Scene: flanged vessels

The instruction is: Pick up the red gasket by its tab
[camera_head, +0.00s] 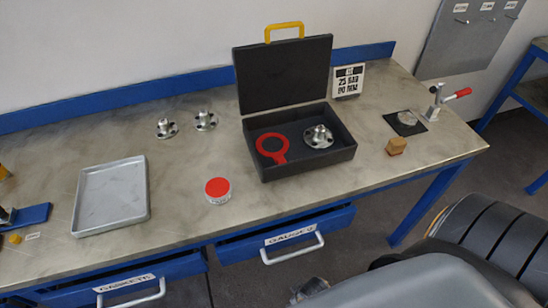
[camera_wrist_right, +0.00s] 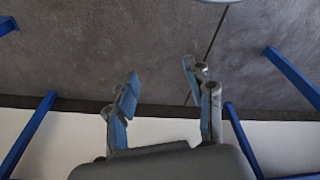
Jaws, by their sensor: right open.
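The red gasket (camera_head: 272,147) is a flat ring lying in the open black case (camera_head: 308,170), in the left part of its tray. Its tab (camera_head: 281,159) points toward the case's front edge. A metal flange (camera_head: 318,136) sits to the right of the gasket in the same case. My right gripper (camera_wrist_right: 160,75) is open and empty in the right wrist view, with grey floor and blue table legs beyond it. It is away from the gasket, which does not show in that view. My left gripper is in neither view.
The case lid stands upright behind the tray. A red-topped tin (camera_head: 217,190) and a grey tray (camera_head: 111,195) are to the left. Two flanges (camera_head: 204,120) stand behind. Two drawers (camera_head: 285,236) stick out below.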

